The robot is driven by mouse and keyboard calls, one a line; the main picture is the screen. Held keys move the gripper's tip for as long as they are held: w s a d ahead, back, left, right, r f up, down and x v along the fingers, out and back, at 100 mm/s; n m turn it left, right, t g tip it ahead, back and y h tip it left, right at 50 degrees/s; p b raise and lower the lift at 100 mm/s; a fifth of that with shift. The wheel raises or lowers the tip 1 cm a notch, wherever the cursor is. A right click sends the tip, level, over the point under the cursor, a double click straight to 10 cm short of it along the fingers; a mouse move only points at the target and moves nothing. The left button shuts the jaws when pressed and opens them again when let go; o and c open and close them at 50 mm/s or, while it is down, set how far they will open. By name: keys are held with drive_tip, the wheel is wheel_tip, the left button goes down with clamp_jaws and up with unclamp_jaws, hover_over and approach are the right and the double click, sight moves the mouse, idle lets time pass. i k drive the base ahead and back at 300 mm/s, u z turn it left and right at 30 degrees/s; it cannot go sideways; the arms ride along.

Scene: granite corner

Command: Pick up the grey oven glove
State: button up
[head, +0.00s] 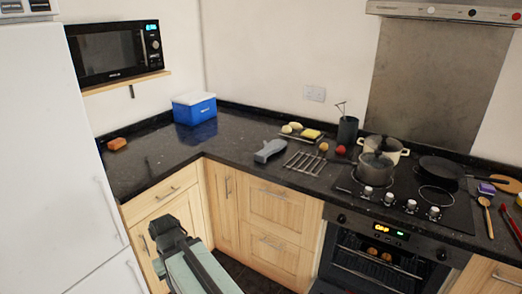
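The grey oven glove (270,151) lies on the black granite worktop, in the middle of the head view, left of a metal rack. It looks like a flat, dark grey mitt with a wider and a narrower end. My gripper (166,230) is at the lower left, in front of the wooden cabinet doors. It is well apart from the glove and nearer to me. Its fingers are dark and seen from behind, so I cannot tell whether they are open or shut.
A metal rack (305,162) lies right of the glove. Pots (376,168) stand on the hob at right. A blue cool box (195,109) stands in the corner. The worktop left of the glove is clear.

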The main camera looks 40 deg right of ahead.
sight(276, 145)
drive_tip(key=u, duration=0.1)
drive_tip(key=i, duration=0.85)
drive_tip(key=z, duration=0.05)
